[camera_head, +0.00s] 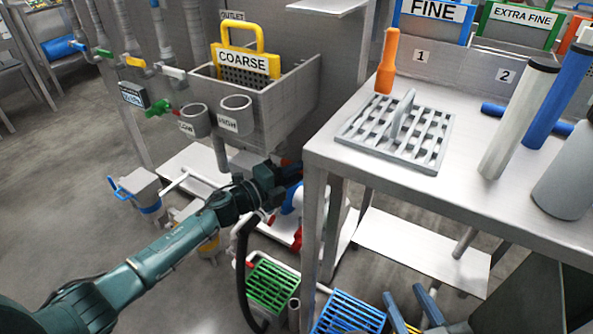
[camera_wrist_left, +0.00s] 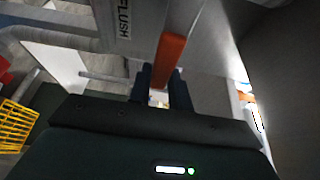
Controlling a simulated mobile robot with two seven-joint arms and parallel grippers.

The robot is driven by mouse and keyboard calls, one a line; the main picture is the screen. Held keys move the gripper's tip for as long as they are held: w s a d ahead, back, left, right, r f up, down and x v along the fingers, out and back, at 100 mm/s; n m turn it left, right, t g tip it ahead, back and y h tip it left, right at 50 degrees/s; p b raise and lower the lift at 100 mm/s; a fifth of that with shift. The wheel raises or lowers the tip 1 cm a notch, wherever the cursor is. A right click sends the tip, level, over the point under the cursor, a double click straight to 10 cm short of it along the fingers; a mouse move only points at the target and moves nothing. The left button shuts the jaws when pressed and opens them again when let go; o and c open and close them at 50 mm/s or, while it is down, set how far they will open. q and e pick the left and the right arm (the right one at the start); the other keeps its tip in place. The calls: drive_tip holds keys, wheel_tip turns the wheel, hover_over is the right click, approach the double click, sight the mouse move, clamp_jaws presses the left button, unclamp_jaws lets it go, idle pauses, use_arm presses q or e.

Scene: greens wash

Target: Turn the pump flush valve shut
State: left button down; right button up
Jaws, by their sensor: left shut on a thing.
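The pump flush valve's handle is an orange bar (camera_wrist_left: 169,50) in the left wrist view. A grey part marked FLUSH (camera_wrist_left: 123,22) is beside it. My left gripper (camera_wrist_left: 160,77) has its two dark fingers on either side of the orange handle and is shut on it. In the head view my left arm reaches in from the left, and its gripper (camera_head: 290,171) is partly hidden by the table edge, so the handle cannot be made out clearly there. My right gripper (camera_head: 408,300) shows at the bottom of the head view, its two blue-grey fingers apart and empty.
The steel table (camera_head: 325,150) stands right of my left gripper, carrying a grey grate (camera_head: 370,130), an orange-handled tool (camera_head: 387,62) and cylinders. A sink (camera_head: 295,95) with a COARSE screen (camera_head: 246,62) is behind. Green (camera_head: 272,285) and blue (camera_head: 348,315) crates are below.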

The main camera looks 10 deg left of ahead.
use_arm(q)
drive_tip(key=shift+f, duration=0.15)
drive_tip(key=c, duration=1.3)
unclamp_jaws()
drive_tip(key=p+v, duration=0.2)
drive_tip(key=v, duration=1.1)
drive_tip(key=shift+a, duration=0.1)
use_arm(e)
drive_tip(key=shift+s+d+g, duration=0.25)
drive_tip(key=shift+s+g, duration=0.05)
drive_tip(key=shift+g, duration=0.4)
